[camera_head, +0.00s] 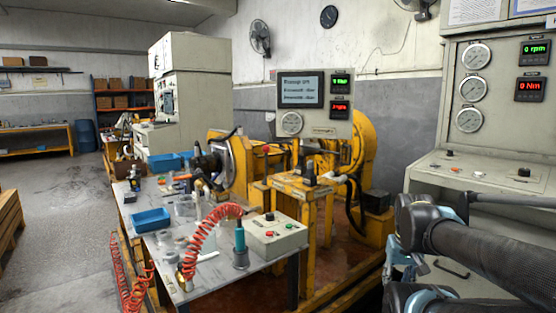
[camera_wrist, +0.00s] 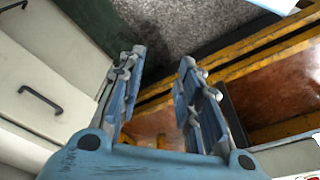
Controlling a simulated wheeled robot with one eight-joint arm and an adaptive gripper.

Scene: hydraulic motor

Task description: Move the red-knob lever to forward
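My gripper (camera_wrist: 163,57) is open in the wrist view, with two blue jointed fingers apart and nothing between them. In the head view my gripper (camera_head: 398,272) hangs at the lower right, partly hidden by my arm, and is apart from the yellow stand. Dark levers (camera_head: 310,173) stand on top of the yellow stand (camera_head: 300,188) in the middle of the head view. A small red spot (camera_head: 266,149) shows on the yellow machine behind it. No lever shows in the wrist view.
A grey control box (camera_head: 275,236) with buttons sits on the metal table (camera_head: 213,283), beside a coiled red hose (camera_head: 205,228). A grey gauge console (camera_head: 473,175) stands at the right.

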